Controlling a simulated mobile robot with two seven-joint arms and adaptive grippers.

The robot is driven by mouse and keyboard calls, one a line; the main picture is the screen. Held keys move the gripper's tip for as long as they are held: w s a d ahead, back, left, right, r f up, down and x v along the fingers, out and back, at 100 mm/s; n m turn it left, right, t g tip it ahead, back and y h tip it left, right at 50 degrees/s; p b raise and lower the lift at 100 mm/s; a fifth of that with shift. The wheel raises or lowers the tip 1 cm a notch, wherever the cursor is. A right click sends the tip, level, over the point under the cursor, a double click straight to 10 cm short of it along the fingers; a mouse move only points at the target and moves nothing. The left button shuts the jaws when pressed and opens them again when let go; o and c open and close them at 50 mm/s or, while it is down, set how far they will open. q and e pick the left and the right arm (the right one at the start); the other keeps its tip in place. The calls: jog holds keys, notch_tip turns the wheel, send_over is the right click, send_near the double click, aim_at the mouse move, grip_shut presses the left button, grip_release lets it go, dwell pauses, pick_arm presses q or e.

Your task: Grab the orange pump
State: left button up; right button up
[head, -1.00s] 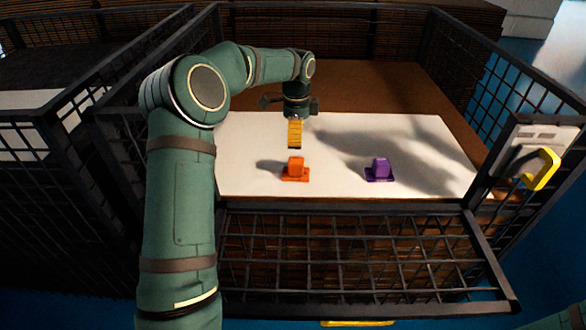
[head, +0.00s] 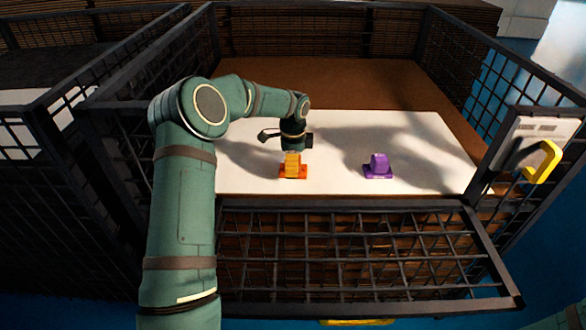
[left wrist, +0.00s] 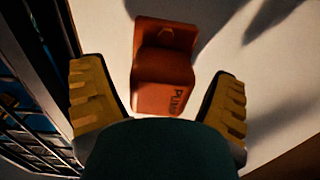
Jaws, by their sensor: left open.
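The orange pump (head: 293,174) sits on the white board (head: 235,180) near its front edge, in the head view. My left gripper (head: 292,163) is right above it and hides most of its upper part. In the left wrist view the orange pump (left wrist: 163,75) shows a face with the lettering "PUMP". The yellow fingers of my left gripper (left wrist: 160,105) are spread apart, with the pump beyond and between them. I cannot tell from these views whether a finger touches it. My right gripper is not in view.
A purple block (head: 378,167) of similar shape stands to the right on the board. A black wire-mesh cage surrounds the board, with its front mesh panel (head: 360,255) lowered. A yellow handle (head: 543,161) is at the right. The board between the two blocks is clear.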

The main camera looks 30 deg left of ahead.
pick_arm(q)
jog(key=c, duration=1.4)
